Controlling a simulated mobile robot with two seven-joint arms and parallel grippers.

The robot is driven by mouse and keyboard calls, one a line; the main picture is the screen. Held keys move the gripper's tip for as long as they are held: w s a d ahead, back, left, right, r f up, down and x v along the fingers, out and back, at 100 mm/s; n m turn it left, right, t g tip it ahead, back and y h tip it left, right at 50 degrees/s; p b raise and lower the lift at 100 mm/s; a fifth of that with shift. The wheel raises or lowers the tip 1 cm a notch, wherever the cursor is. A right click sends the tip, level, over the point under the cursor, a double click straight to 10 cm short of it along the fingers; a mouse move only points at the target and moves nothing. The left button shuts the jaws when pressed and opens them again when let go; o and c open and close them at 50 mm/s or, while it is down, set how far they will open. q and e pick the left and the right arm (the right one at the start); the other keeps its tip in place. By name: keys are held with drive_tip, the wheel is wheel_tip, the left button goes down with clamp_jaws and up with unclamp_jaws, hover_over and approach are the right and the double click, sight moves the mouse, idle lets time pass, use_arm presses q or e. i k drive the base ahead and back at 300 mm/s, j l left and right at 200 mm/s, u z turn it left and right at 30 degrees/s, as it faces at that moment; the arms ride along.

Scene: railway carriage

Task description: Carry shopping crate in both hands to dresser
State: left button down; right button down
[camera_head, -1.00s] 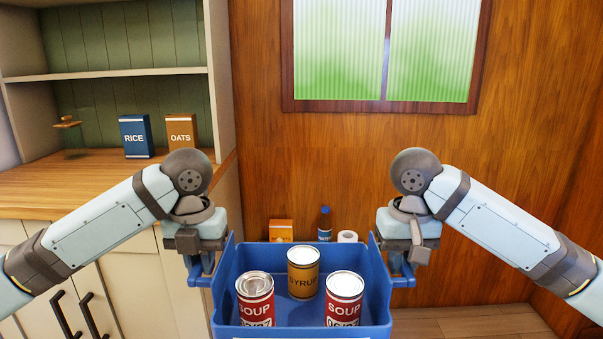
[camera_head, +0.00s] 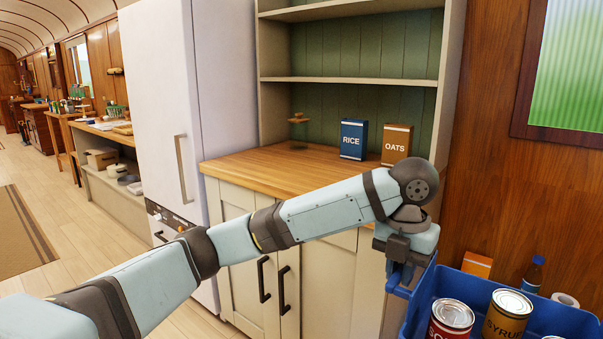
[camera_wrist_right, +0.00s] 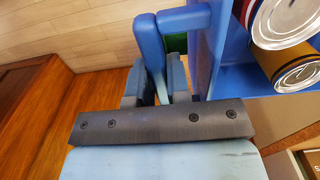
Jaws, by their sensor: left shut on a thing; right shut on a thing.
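The blue shopping crate (camera_head: 455,284) is at the lower right of the head view, partly cut off. It holds a soup can (camera_head: 451,322), a syrup can (camera_head: 508,314), an orange box, a bottle and a white roll. My left gripper (camera_head: 399,278) is shut on the crate's left handle. In the right wrist view, my right gripper (camera_wrist_right: 152,88) is shut on the crate's other handle, beside the crate wall (camera_wrist_right: 206,60). The dresser (camera_head: 265,172) stands left of the crate, with a wooden top, shelves above and cream doors below.
The front left top is clear. A white fridge (camera_head: 165,110) adjoins it.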

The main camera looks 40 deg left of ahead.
sight(329, 182)
drive_tip(key=j, duration=2.45)
drive_tip(key=i+z, duration=0.05)
drive_tip(key=i, duration=0.05)
